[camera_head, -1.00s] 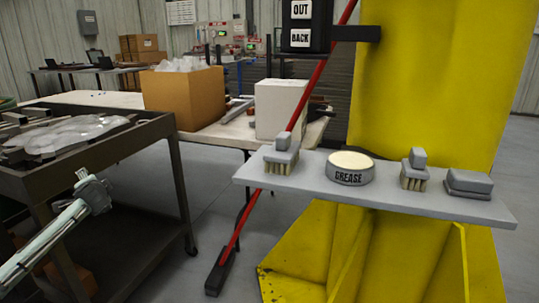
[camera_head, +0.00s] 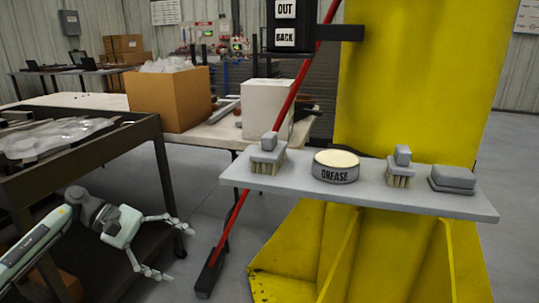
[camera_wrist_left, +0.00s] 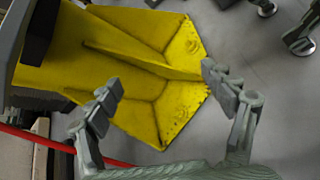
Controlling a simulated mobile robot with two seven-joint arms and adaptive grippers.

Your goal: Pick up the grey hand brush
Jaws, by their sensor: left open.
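Two grey hand brushes with pale bristles stand on a grey shelf (camera_head: 300,189) fixed to a yellow column. The left brush (camera_head: 268,156) is near the shelf's left end. The other brush (camera_head: 400,168) stands right of the grease tin. My left gripper (camera_head: 175,246) is open and empty, low and to the left of the shelf, apart from both brushes. In the left wrist view my left gripper's fingers (camera_wrist_left: 158,92) are spread above the yellow base and floor, with no brush visible there. My right gripper is not in view.
A tin marked GREASE (camera_head: 336,167) sits between the brushes, and a grey block (camera_head: 453,179) lies at the shelf's right. A red pole (camera_head: 236,219) leans behind the shelf's left end. A dark cart (camera_head: 168,185) stands at left. The yellow column (camera_head: 415,75) rises behind the shelf.

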